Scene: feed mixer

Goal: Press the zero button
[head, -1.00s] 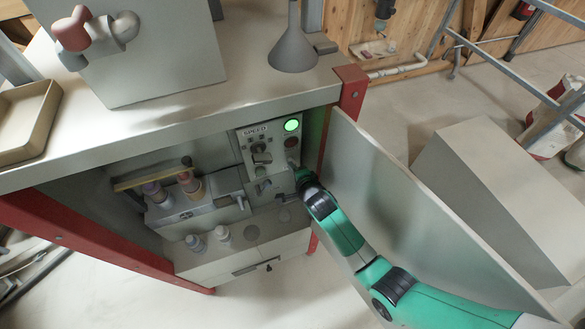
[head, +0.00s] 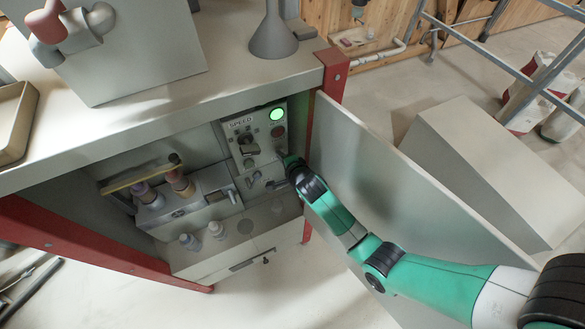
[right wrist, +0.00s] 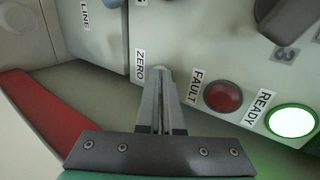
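The control panel (head: 243,128) is inside the open cabinet, with its face toward me. In the right wrist view, the ZERO label (right wrist: 139,66) is on the panel just left of my fingertips. My right gripper (right wrist: 161,75) has its two fingers together, and their tips are at the panel face beside this label. A small pale round edge shows at the tips; the zero button is mostly hidden there. I cannot tell whether it is pressed in. In the head view the right gripper (head: 287,162) reaches the panel's lower right side. My left gripper is not in view.
The red FAULT button or lamp (right wrist: 222,97) and lit green READY lamp (right wrist: 292,122) lie right of the fingers. A SPEED knob (head: 247,143) is on the panel. The open door (head: 385,175) stands close beside my right arm. Bottles (head: 190,242) stand in the cabinet.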

